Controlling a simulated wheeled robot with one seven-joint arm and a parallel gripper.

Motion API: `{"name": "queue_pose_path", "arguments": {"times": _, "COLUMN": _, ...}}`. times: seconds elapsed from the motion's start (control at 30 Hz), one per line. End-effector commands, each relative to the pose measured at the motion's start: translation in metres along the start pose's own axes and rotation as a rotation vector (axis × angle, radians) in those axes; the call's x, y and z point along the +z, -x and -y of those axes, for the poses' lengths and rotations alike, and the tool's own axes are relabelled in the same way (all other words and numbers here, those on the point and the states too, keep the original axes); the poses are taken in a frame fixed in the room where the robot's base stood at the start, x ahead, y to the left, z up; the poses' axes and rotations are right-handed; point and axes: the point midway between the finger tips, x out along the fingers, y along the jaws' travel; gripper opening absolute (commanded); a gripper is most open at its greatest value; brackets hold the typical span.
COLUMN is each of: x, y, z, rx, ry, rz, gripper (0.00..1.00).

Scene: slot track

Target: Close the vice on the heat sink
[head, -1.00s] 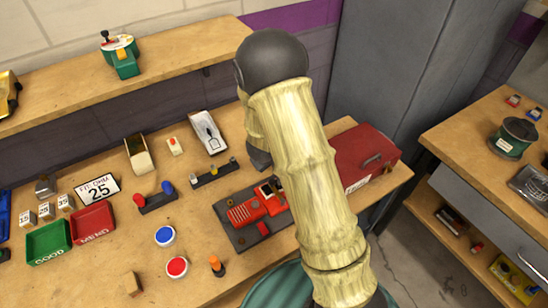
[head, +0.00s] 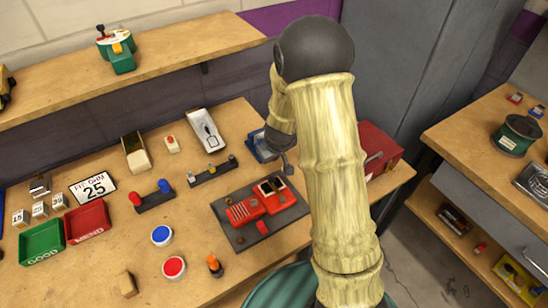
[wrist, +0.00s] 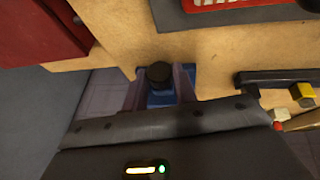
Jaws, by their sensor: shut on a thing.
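A blue device that looks like the vice (head: 262,146) stands at the back right of the bench, partly hidden by my arm. It also shows in the wrist view (wrist: 165,98), below a dark round knob (wrist: 159,73). My gripper (wrist: 160,82) has its fingers on both sides of this knob and appears shut on it. In the head view my gripper (head: 289,166) is at the right side of the blue device, mostly hidden behind my wrist. I cannot make out the heat sink or the gap between the vice's jaws.
A dark plate (head: 241,238) with red parts lies in front of the vice. A red toolbox (head: 378,143) stands to the right, partly behind my arm. A black rack (head: 213,171) and a white tray (head: 206,130) are to the left. Green and red bins stand far left.

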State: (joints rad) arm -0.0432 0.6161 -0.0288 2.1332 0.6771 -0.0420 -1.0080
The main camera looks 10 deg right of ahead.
Motion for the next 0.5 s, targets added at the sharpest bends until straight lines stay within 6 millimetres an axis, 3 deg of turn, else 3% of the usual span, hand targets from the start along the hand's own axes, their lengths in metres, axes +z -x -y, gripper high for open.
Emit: {"name": "queue_pose_path", "arguments": {"times": 0.5, "x": 0.0036, "y": -0.0059, "z": -0.0083, "rx": -0.316, "ry": -0.137, "rz": 0.000, "gripper": 0.05}}
